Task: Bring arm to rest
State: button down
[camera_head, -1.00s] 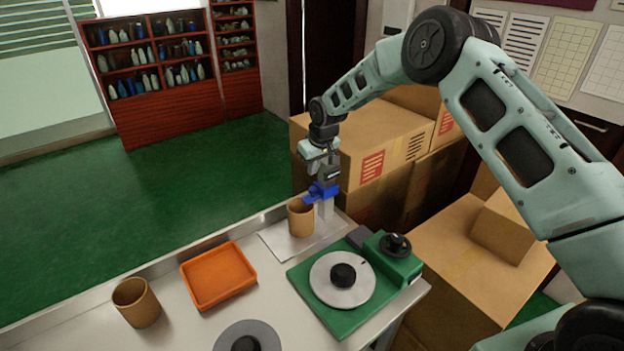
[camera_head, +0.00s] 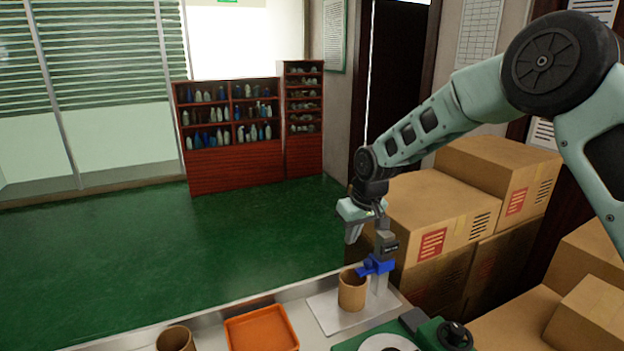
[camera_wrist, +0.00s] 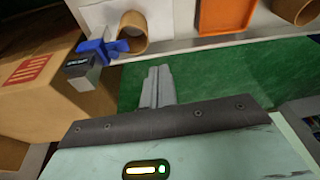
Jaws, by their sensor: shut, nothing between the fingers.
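My gripper (camera_head: 350,234) hangs from the arm above the far end of the workbench, up and to the left of the blue clamp. In the wrist view its grey fingers (camera_wrist: 157,88) are together, with nothing between them. A brown tube (camera_head: 352,290) stands upright on a pale plate (camera_head: 325,315), right beside the blue clamp (camera_head: 376,266) on its grey stand. The wrist view also shows the tube (camera_wrist: 133,30) and the clamp (camera_wrist: 98,49), apart from my fingers.
An orange tray (camera_head: 262,330) and another brown tube (camera_head: 175,339) are at the bench's lower edge in the head view. A green turntable device (camera_head: 443,335) is partly cut off. Cardboard boxes (camera_head: 430,215) are stacked close on the right. Green floor (camera_head: 180,255) lies open to the left.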

jog(key=s+a+r+n+g+b, duration=0.1)
jog(key=s+a+r, duration=0.15)
jog(key=s, duration=0.85)
jog(key=s+a+r+n+g+b, duration=0.1)
jog(key=s+a+r+b, duration=0.15)
jog(key=s, duration=0.85)
jog(key=s+d, duration=0.3)
jog(key=s, duration=0.6)
jog(key=s+d+f+h, duration=0.1)
jog(key=s+d, duration=0.2)
jog(key=s, duration=0.7)
jog(key=shift+s+f+b, duration=0.2)
jog(key=shift+s+b, duration=0.05)
jog(key=shift+b, duration=0.2)
